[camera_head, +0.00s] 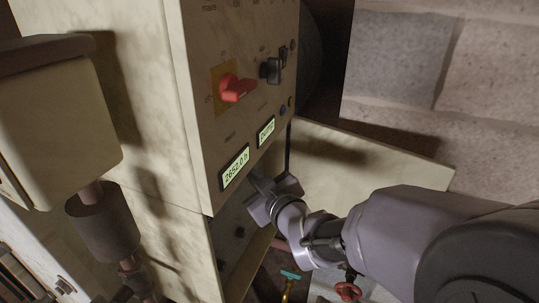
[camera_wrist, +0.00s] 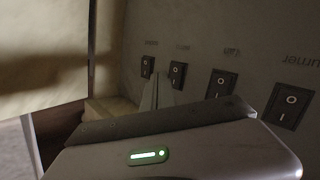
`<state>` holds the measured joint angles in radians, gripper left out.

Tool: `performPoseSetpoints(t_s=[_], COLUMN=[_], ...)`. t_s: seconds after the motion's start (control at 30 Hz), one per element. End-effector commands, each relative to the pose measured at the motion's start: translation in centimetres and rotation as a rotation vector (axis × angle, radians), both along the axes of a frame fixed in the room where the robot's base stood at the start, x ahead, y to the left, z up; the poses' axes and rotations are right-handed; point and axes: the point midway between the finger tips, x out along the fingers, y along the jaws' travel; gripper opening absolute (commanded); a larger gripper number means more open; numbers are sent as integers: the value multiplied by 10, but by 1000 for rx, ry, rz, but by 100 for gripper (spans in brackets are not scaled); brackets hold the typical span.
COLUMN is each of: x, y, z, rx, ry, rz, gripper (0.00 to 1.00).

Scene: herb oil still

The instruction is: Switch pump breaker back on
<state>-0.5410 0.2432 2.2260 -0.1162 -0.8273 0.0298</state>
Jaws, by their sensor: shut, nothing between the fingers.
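A row of black rocker switches (camera_wrist: 177,75) sits on a grey panel in the wrist view, with upside-down labels. The rightmost switch (camera_wrist: 289,106) reads as burner and the one beside it (camera_wrist: 221,83) seems to read fan. The two farther labels are too blurred to read, so I cannot tell which is the pump breaker. My gripper (camera_wrist: 158,92) is shut and empty, its tips in front of the panel between the leftmost switch (camera_wrist: 147,66) and the second; contact is unclear. In the head view my gripper (camera_head: 262,190) is at the cabinet's lower opening.
The cabinet (camera_head: 225,125) carries a red rotary switch (camera_head: 236,88), a black knob (camera_head: 271,70) and two lit displays (camera_head: 235,168) above the opening. A pale panel (camera_head: 370,155), apparently an open door, stands to the right. A valve with a teal handle (camera_head: 290,275) is below.

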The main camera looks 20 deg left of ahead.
Motion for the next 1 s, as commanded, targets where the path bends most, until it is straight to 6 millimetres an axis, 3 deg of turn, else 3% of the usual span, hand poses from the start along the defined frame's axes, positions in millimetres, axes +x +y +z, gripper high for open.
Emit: performPoseSetpoints(t_s=[0.37, 0.8, 1.0], x=[0, -3, -4], y=[-6, -48, -54], z=[-1, -6, -7], rx=[0, 0, 0], ry=[0, -1, 0], rz=[-1, -3, -1], gripper=[0, 0, 0])
